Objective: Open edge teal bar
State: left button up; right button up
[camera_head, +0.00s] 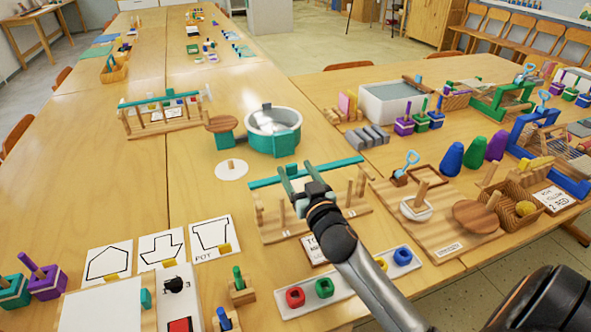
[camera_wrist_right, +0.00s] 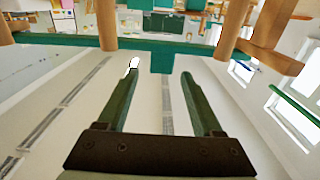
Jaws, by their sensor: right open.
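A teal bar (camera_head: 345,163) lies across the top of a low wooden frame with upright pegs (camera_head: 350,190) in the middle of the near table. My right gripper (camera_head: 297,170) is open at the middle of the bar and hides part of it. In the right wrist view the teal bar (camera_wrist_right: 75,41) runs across in front of the fingers. A teal tab (camera_wrist_right: 162,60) hangs from it, in line with the gap between the open fingertips (camera_wrist_right: 160,74). I cannot tell whether the fingers touch it. My left gripper is not in view.
A similar frame with a teal bar (camera_head: 150,101) stands farther back left. A wooden board (camera_head: 440,235) with a bowl and disc stands at right. A white tray with coloured rings (camera_head: 350,285) lies in front.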

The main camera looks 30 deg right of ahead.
jog(key=shift+w+d+f, duration=0.1)
jog(key=shift+w+f, duration=0.1)
jog(key=shift+w, duration=0.25)
jog(key=shift+d, duration=0.1)
jog(key=c, duration=1)
grip_shut()
jog(key=shift+d, duration=0.1)
